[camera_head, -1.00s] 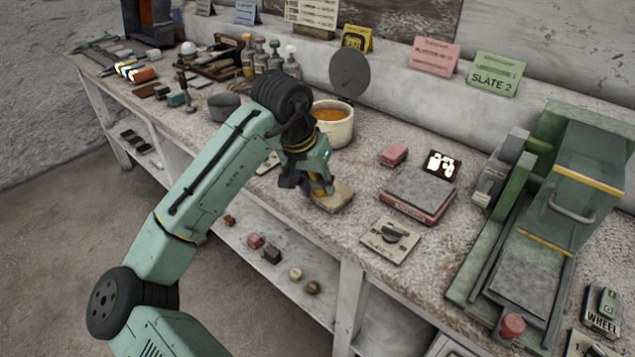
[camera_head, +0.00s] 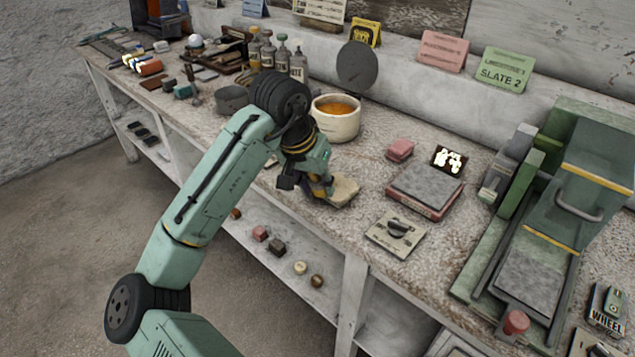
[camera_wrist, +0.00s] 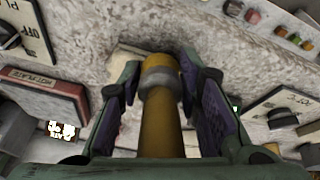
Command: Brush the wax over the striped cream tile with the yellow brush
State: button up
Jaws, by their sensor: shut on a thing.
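My gripper (camera_head: 316,184) is shut on the yellow brush (camera_wrist: 160,125), whose handle runs between the two fingers in the wrist view. In the head view the brush (camera_head: 322,188) points down at the left part of the cream tile (camera_head: 346,190), which lies flat on the bench. I cannot tell whether the bristles touch the tile, and its stripes are too small to make out. In the wrist view the brush and fingers hide most of the tile. A cream pot (camera_head: 340,127) of amber liquid, apparently the wax, stands behind my gripper.
Right of the tile are a switch plate (camera_head: 396,233), a red-edged hotplate (camera_head: 424,187) and a pink block (camera_head: 400,149). A large green machine (camera_head: 560,215) fills the right end. Bottles (camera_head: 282,57) stand back left. The bench's front edge is close to the tile.

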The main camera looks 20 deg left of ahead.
jog(key=shift+f, duration=0.1)
jog(key=shift+w+d+p, duration=0.35)
jog(key=shift+w+d, duration=0.05)
jog(key=shift+w, duration=0.5)
jog(key=shift+w+d+p, duration=0.35)
jog(key=shift+w, duration=0.5)
jog(key=shift+s, duration=0.1)
jog(key=shift+s+a, duration=0.4)
jog(key=shift+s, duration=0.45)
jog(key=shift+s+a, duration=0.35)
jog(key=shift+s, duration=0.45)
jog(key=shift+f+b, duration=0.3)
jog(key=shift+f, duration=0.15)
jog(key=shift+w, duration=0.1)
